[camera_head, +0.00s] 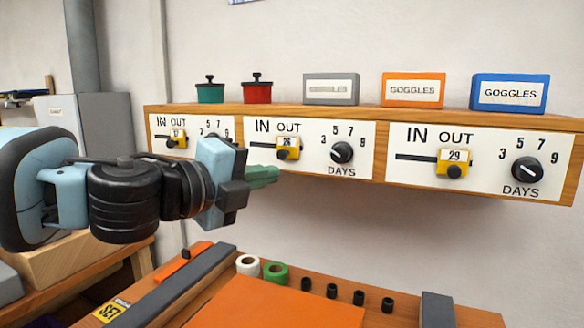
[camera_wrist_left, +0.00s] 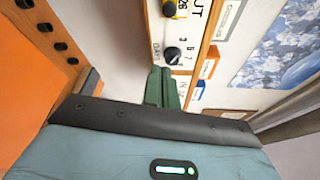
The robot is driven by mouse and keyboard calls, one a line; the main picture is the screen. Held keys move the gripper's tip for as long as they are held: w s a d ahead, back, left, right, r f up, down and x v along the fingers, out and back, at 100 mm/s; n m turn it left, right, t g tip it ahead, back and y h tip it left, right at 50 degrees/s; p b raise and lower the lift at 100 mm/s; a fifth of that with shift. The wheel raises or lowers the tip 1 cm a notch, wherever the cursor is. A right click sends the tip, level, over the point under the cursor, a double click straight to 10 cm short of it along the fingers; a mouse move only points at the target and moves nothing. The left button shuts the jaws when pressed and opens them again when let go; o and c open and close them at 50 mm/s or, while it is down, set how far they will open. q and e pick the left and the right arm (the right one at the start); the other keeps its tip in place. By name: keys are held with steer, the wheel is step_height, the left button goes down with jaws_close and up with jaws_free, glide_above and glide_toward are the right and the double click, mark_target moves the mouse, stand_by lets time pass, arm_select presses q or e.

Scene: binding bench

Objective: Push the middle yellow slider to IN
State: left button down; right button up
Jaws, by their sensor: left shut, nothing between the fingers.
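A yellow slider, apparently the same one, shows at the top edge of the left wrist view (camera_wrist_left: 170,8), partly cut off. My left gripper (camera_head: 276,173) has its green fingers shut and empty. In the head view the fingertips are just below and left of the slider and point right. I cannot tell how far they are from the panel. The fingers also show in the left wrist view (camera_wrist_left: 160,72). My right gripper is not in view.
The middle black knob (camera_head: 341,152) is right of the slider. A left slider (camera_head: 177,139) and a right slider (camera_head: 453,161) are on neighbouring panels. Boxes and two pots stand on the shelf top. Below are an orange board (camera_head: 275,305), tape rolls and several black caps.

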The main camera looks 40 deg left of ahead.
mark_target(285, 149)
arm_select(q)
steer(key=w+a, duration=0.3)
steer(key=w, duration=0.5)
steer(key=shift+w+r, duration=0.15)
steer(key=shift+w, duration=0.25)
stand_by(0.7)
steer(key=s+a+p, duration=0.1)
steer(key=a+p, duration=0.2)
steer(key=a, duration=0.3)
steer(key=shift+s+a+p, duration=0.15)
steer(key=shift+s+p, duration=0.1)
steer(key=shift+p, duration=0.05)
